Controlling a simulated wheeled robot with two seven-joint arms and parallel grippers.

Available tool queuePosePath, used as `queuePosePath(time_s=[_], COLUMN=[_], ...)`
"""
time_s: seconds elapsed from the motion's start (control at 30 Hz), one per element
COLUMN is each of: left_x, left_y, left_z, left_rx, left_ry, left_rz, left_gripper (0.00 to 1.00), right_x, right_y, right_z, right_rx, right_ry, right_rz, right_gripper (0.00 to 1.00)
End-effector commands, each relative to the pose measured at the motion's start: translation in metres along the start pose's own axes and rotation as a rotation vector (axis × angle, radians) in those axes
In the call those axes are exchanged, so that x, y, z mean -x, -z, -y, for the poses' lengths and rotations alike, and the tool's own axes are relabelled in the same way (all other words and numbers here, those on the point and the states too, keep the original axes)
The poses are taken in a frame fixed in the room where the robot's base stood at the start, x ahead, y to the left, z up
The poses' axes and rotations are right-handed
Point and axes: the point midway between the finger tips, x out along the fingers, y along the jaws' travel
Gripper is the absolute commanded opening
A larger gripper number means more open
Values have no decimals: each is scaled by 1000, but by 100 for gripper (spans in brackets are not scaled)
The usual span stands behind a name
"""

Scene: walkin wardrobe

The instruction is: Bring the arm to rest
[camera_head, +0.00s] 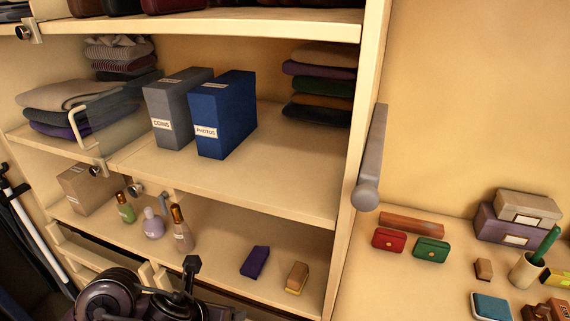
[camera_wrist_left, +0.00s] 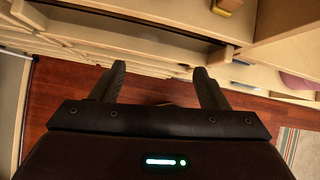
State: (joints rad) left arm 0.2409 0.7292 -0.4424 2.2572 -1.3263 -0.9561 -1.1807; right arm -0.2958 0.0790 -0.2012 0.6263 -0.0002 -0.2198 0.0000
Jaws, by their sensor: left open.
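My left gripper (camera_wrist_left: 159,78) is open and empty in the left wrist view, its two dark fingers apart with reddish wood floor behind them. Wooden drawer fronts (camera_wrist_left: 85,38) lie beyond the fingertips. In the head view my dark left arm (camera_head: 150,300) is folded low at the bottom left, in front of the lower shelves; its fingers cannot be clearly made out there. It holds nothing that I can see. My right gripper is not in view.
A grey handle (camera_head: 371,160) juts out. A counter (camera_head: 390,285) at right holds small items.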

Motion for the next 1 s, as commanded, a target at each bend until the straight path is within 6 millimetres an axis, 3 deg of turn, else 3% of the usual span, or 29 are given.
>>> queuePosePath(time_s=[0.27, 0.43, 0.57, 0.8, 1.0], left_x=[1, 5, 10, 20, 31], left_y=[-8, -13, -9, 32, 83], left_z=[28, 37, 31, -6, -31], left_rx=[417, 857, 1310, 2233, 2813], left_ry=[52, 75, 62, -96, -317], left_rz=[74, 115, 133, 153, 194], left_gripper=[68, 68, 68, 68, 68], right_x=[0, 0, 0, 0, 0], right_y=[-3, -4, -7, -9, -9], right_z=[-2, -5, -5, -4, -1], right_rx=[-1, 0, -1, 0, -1], right_ry=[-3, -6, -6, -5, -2], right_rz=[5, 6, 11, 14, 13], right_gripper=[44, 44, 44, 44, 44])
